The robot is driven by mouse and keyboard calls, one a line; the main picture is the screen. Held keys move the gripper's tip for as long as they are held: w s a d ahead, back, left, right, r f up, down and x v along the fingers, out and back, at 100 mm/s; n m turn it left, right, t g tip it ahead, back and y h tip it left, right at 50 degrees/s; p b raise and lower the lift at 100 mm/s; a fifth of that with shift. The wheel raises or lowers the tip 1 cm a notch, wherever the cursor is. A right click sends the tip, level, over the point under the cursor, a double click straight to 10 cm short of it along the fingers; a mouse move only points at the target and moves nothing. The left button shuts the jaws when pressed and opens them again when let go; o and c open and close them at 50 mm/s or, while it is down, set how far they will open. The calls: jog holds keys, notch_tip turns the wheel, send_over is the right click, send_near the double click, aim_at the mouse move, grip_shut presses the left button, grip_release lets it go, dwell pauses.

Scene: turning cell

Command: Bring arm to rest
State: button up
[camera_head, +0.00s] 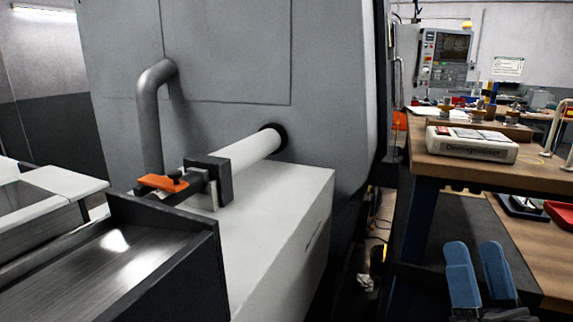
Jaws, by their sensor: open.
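My gripper (483,272) shows at the bottom right of the head view, with two blue fingers pointing up and a clear gap between them. It is open and nothing shows between the fingers. It appears in front of the dark floor and the lower wooden surface at the right. The rest of my arm is out of view below the picture edge.
A large grey machine (225,60) with a bent pipe handle (150,110) fills the left and middle. A wooden workbench (540,176) at the right bears a white labelled box (470,148). A narrow gap separates machine and bench.

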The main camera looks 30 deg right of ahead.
jog(key=s+a+f+n+g+y, duration=0.4)
jog(key=s+a+f, duration=0.3)
jog(key=s, duration=0.2)
jog(key=s+a+f+n+g+y, duration=0.5)
jog(key=s+a+f+y, duration=0.2)
jog(key=s, duration=0.3)
jog(key=shift+s+a+f+g, duration=0.25)
jog(key=shift+a+f+g, duration=0.15)
jog(key=shift+a+f, duration=0.35)
jog(key=shift+c, duration=0.4)
